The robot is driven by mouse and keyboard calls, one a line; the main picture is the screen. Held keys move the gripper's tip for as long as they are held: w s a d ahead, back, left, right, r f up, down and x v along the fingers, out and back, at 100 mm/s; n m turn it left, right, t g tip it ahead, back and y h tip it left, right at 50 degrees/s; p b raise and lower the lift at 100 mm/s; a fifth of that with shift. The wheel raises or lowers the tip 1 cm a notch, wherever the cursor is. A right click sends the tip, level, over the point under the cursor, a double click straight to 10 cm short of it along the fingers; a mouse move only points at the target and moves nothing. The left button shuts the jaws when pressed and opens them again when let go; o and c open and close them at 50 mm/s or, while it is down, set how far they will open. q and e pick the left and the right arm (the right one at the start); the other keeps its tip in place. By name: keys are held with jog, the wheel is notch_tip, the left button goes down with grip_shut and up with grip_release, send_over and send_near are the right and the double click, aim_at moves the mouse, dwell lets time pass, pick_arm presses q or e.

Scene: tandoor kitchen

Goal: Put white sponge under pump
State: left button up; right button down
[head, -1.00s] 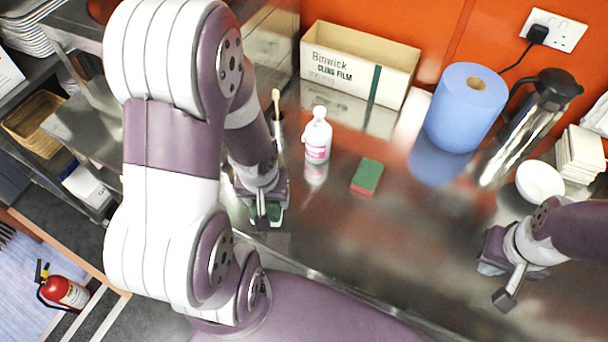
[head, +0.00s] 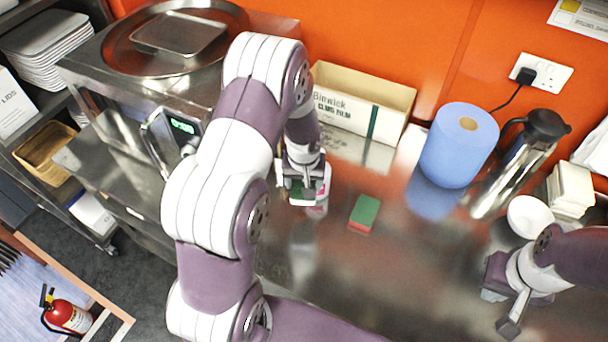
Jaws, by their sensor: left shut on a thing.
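My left gripper (head: 302,192) is shut on a sponge with green and white showing (head: 297,189), held over the steel counter. Gripper and arm hide much of the sponge. The white pump bottle with a pink label (head: 326,182) is mostly hidden right behind this gripper; only its right edge and a pink patch below show. I cannot tell whether sponge and bottle touch. A second sponge, green on top with a red side (head: 364,211), lies on the counter to the right. My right gripper (head: 504,297) is low at the right, over the counter; its jaw opening is unclear.
A blue paper roll (head: 458,150), a steel flask (head: 515,165) and a white bowl (head: 529,215) stand to the right. A scale (head: 172,135) is at left.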

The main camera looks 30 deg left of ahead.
pick_arm(q)
jog(key=shift+s, duration=0.1)
jog(key=shift+f+b, duration=0.15)
jog(key=shift+b, duration=0.2)
jog(key=shift+f+b, duration=0.35)
jog(key=shift+f, duration=0.05)
jog(key=o, duration=1)
jog(key=shift+r, duration=0.15)
